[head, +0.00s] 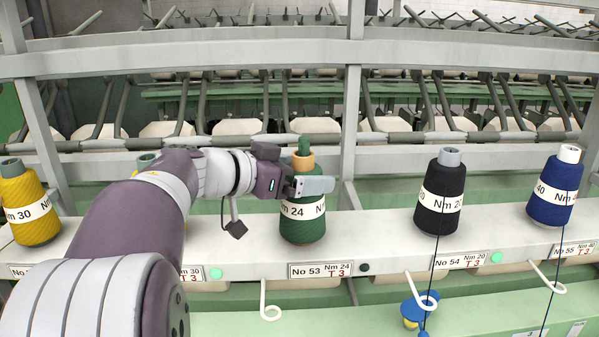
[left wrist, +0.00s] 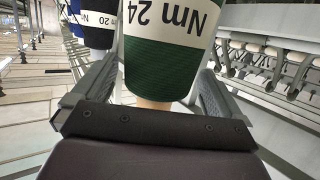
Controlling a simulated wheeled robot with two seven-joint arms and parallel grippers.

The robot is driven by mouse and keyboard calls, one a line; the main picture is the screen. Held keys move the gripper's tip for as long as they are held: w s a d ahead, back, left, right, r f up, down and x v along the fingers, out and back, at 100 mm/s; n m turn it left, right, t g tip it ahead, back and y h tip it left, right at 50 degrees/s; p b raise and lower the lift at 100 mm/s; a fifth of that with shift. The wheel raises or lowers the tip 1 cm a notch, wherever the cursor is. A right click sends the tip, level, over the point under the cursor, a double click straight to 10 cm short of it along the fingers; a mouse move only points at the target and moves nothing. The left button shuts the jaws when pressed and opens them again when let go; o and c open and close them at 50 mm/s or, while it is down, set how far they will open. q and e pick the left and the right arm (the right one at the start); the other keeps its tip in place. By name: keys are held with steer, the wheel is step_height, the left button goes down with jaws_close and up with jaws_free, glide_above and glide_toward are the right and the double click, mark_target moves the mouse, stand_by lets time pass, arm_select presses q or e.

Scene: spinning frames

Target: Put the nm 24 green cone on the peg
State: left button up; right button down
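The green Nm 24 cone (head: 302,226) stands upright on the white ledge above the No 53 Nm 24 label. Its orange-brown tube (head: 301,161) shows at the top, with a dark green tip (head: 304,146) above it. I cannot tell if that tip is the peg. My left gripper (head: 312,185) is at the cone's upper part, one finger across its near side. In the left wrist view the cone (left wrist: 165,67) lies between the two spread fingers, with narrow gaps beside them, its tube toward the palm. The peg's lower part is hidden. My right gripper is not in view.
A black cone (head: 441,200) and a blue cone (head: 555,195) stand to the right, a yellow cone (head: 30,207) to the left. A grey upright (head: 351,120) rises just behind the green cone. White thread hooks (head: 271,303) stick out below the ledge.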

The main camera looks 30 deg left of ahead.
arm_select(q)
steer(key=shift+s, duration=0.1)
steer(key=b+v, duration=0.3)
steer(key=v, duration=0.9)
steer(key=shift+s, duration=0.2)
steer(key=shift+a+r, duration=0.1)
